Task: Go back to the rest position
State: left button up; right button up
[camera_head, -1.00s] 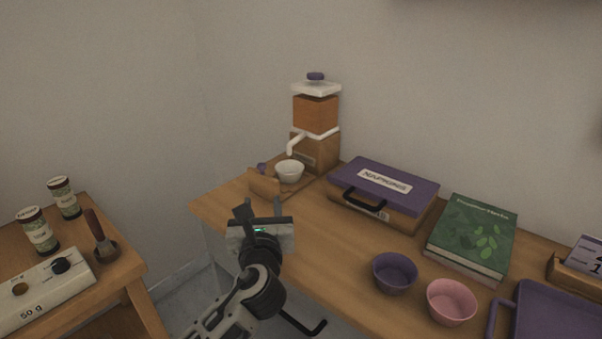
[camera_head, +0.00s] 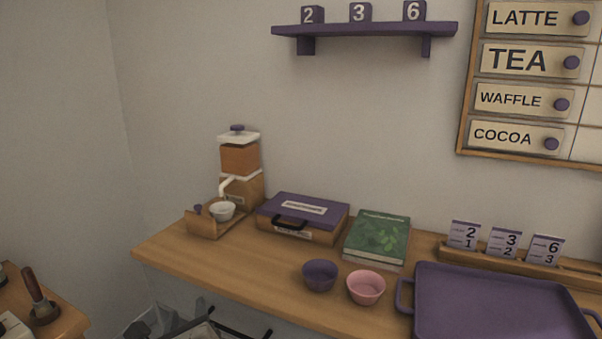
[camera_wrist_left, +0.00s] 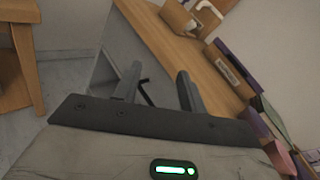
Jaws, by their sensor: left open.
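My left gripper (camera_wrist_left: 159,82) shows in the left wrist view with its two fingers apart and nothing between them. In the head view only part of it shows at the bottom edge (camera_head: 180,325), below the front edge of the wooden counter (camera_head: 215,267). It is apart from everything on the counter. My right gripper is in neither view.
On the counter stand a dispenser (camera_head: 240,160) with a white cup (camera_head: 222,211), a purple-lidded case (camera_head: 303,215), a green book (camera_head: 378,239), a purple bowl (camera_head: 320,275), a pink bowl (camera_head: 366,287) and a purple tray (camera_head: 500,305). A side table (camera_head: 68,318) is at left.

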pick_arm(q)
jog(key=s+d+f+n+g+h, duration=0.2)
jog(key=s+f+n, duration=0.5)
jog(key=s+n, duration=0.4)
jog(key=s+d+f+n+g+h, duration=0.3)
jog(key=s+f+n, duration=0.5)
jog(key=s+n, duration=0.3)
jog(key=d+n+h, duration=0.1)
jog(key=n+h, duration=0.1)
jog(key=n, duration=0.2)
jog(key=shift+d+f+h, duration=0.15)
jog(key=shift+d+h, duration=0.05)
jog(key=shift+h, duration=0.1)
